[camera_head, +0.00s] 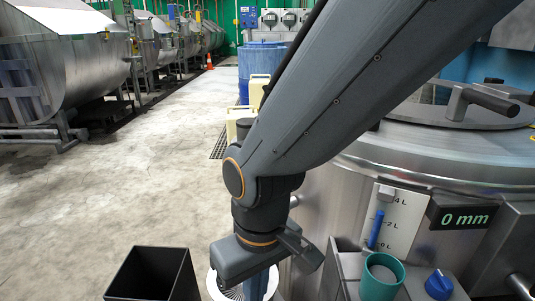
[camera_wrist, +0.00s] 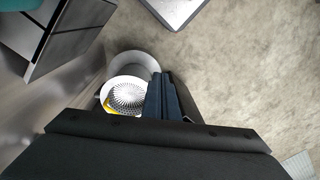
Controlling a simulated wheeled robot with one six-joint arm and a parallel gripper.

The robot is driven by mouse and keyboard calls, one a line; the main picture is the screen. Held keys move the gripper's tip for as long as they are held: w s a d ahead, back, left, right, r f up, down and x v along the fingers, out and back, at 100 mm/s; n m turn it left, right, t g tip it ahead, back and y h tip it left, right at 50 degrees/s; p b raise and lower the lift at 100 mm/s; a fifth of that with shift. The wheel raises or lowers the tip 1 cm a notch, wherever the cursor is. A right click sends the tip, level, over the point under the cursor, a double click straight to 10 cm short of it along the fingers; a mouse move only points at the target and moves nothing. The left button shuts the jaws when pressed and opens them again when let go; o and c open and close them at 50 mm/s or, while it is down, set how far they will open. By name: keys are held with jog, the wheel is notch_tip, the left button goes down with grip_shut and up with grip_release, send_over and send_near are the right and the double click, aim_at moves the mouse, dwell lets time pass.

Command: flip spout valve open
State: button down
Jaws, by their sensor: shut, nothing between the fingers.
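My gripper (camera_wrist: 161,80) points down beside the steel drum, with its two dark fingers together and nothing between them. In the head view my gripper hangs low at the drum's left side, and its fingertips are cut off by the bottom edge. Below the fingers in the wrist view is a round white basin with a perforated grate (camera_wrist: 128,97); its rim also shows in the head view (camera_head: 213,284). A small yellow piece (camera_wrist: 107,104) shows at the basin's left side, possibly the valve handle; I cannot tell its position. The spout itself is not clearly visible.
A black open bin (camera_head: 152,272) stands left of my gripper.

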jog(key=w+r+m+h+p, duration=0.1)
jog(key=w+r+m+p, duration=0.5)
jog(key=w, duration=0.5)
jog(key=w+r+m+t+h+p, duration=0.1)
jog(key=w+r+m+p, duration=0.5)
jog(key=w+p, duration=0.5)
jog(key=w+d+r+m+t+h+p, duration=0.1)
jog(key=w+r+m+h+p, duration=0.1)
jog(key=w+r+m+p, duration=0.3)
jog(key=w+m+p, duration=0.1)
jog(key=w+p, duration=0.3)
jog(key=w, duration=0.2)
jog(key=shift+w+r, duration=0.35)
jog(key=shift+r, duration=0.05)
jog(key=shift+f, duration=0.1)
notch_tip(320, 180, down, 10)
jog(key=p, duration=0.2)
jog(key=shift+s+a, duration=0.15)
jog(key=shift+s, duration=0.05)
